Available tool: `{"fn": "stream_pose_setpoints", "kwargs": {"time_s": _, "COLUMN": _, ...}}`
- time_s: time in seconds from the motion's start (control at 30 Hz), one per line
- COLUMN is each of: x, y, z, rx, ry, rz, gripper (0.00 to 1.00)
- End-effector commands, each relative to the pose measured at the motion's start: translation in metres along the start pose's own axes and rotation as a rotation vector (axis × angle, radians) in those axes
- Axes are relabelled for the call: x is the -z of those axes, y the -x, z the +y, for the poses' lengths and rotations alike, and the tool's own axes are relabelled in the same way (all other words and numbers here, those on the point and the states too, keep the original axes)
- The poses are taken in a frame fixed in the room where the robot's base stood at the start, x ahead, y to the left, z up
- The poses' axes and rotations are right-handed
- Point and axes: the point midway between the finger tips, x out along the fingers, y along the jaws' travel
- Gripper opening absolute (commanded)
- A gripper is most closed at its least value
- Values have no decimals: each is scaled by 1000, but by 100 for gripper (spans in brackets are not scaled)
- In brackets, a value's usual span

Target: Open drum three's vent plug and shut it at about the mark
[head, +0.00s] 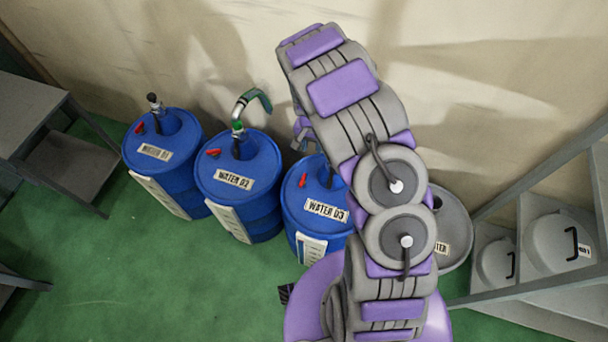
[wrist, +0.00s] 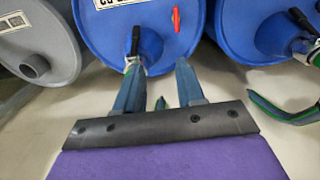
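Drum three (head: 292,210) is the blue drum labelled WATER 03, partly hidden behind my arm. Its red vent plug (head: 303,180) stands on the lid as a small lever. In the wrist view the drum three lid (wrist: 110,35) fills the top middle, with the red plug (wrist: 176,19) on it. My gripper (wrist: 158,66) is open and empty, its two fingers spread apart. The fingers point toward the lid, and the red plug lies beyond the right finger, apart from it. A black fitting (wrist: 135,40) is close to the left fingertip; contact cannot be told.
Drum two (head: 238,185), with a curved green hose pipe (head: 252,100), and drum one (head: 160,155) stand left of drum three. A grey drum (head: 455,225) stands right. Metal shelves (head: 45,115) flank the left side.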

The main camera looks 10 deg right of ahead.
Motion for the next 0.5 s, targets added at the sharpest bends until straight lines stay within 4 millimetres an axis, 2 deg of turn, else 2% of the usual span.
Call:
{"fn": "stream_pose_setpoints", "kwargs": {"time_s": 0.2, "x": 2, "y": -36, "z": -21, "rx": 22, "ry": -23, "rz": -1, "gripper": 38}}
{"fn": "stream_pose_setpoints", "kwargs": {"time_s": 0.5, "x": 3, "y": -59, "z": -27, "rx": 41, "ry": -40, "rz": -8, "gripper": 38}}
